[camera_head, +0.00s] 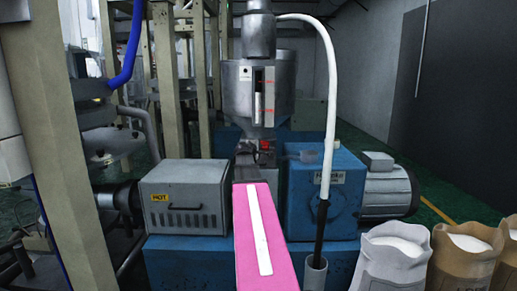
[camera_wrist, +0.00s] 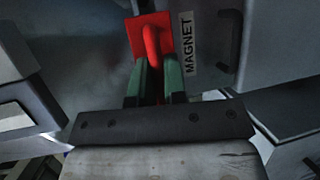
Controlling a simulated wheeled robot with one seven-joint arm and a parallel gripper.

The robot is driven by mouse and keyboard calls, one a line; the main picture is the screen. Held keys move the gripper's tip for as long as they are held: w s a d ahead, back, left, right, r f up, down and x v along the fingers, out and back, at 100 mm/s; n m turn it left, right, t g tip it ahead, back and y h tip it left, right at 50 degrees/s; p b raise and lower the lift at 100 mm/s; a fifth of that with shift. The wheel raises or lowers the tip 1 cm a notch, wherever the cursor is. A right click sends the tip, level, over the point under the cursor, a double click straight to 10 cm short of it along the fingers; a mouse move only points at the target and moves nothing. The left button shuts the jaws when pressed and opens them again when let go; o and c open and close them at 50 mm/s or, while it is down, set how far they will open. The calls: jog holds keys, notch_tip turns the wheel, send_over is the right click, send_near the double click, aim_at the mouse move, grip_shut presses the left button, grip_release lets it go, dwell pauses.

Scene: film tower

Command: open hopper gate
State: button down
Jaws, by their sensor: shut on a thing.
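The silver hopper (camera_head: 235,88) stands upright in the middle of the head view, with a tall sight window on its front. A small red part (camera_head: 265,145) shows below it, at the far end of my pink arm. In the wrist view a red handle (camera_wrist: 154,78) stands out from a square red plate (camera_wrist: 148,33). A label reading "MAGNET" is just right of the plate. My gripper (camera_wrist: 154,70) has its two green fingers on either side of the red handle, shut on it. In the head view my arm hides most of the gripper. Whether the gate is open cannot be seen.
A grey box marked HOT (camera_head: 184,198) is on the left and a blue gearbox (camera_head: 322,195) with a motor on the right. Open sacks (camera_head: 392,262) stand at the lower right. Frame posts (camera_head: 50,120) are at left.

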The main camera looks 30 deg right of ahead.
jog(key=s+a, duration=0.4)
jog(key=s, duration=0.3)
jog(key=shift+a, duration=0.15)
jog(key=c, duration=1.2)
grip_release()
jog(key=v, duration=1.1)
jog(key=shift+w, duration=0.1)
